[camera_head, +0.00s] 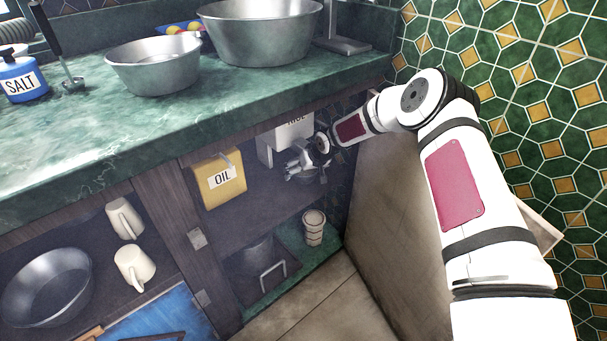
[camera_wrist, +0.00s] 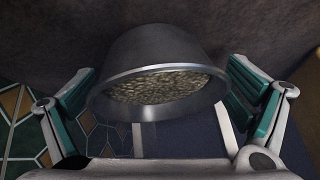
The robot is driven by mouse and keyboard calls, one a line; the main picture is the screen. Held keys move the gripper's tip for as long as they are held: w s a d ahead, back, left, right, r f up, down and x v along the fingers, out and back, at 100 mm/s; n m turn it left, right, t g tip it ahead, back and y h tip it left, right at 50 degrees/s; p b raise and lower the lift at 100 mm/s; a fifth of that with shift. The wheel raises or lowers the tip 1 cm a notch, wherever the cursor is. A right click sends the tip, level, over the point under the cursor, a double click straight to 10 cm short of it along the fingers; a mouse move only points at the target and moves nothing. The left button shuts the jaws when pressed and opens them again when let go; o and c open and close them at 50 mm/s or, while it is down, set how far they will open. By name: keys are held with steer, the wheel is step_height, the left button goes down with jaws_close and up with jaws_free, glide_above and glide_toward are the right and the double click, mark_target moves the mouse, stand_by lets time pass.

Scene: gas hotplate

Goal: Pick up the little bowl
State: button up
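The little bowl (camera_wrist: 160,48) is grey metal and holds pale grains (camera_wrist: 158,86). It fills the middle of the wrist view, its rim towards the camera. My gripper (camera_wrist: 162,72) is open, one green-padded finger on each side of the bowl. The right finger overlaps the rim's edge in the picture; whether either finger touches is not clear. In the head view my gripper (camera_head: 298,166) is inside the cabinet under the counter, in front of the white rice box. There the bowl is hard to tell from the fingers.
The white rice box (camera_head: 285,140) and the yellow oil can (camera_head: 219,181) stand on the same shelf. The green counter (camera_head: 90,140) overhangs it. A cabinet side panel (camera_head: 385,215) is close on the right. Larger metal bowls (camera_head: 155,66) stand on the counter.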

steer(key=c, duration=0.7)
steer(key=shift+c, duration=0.8)
steer(key=shift+r, duration=0.15)
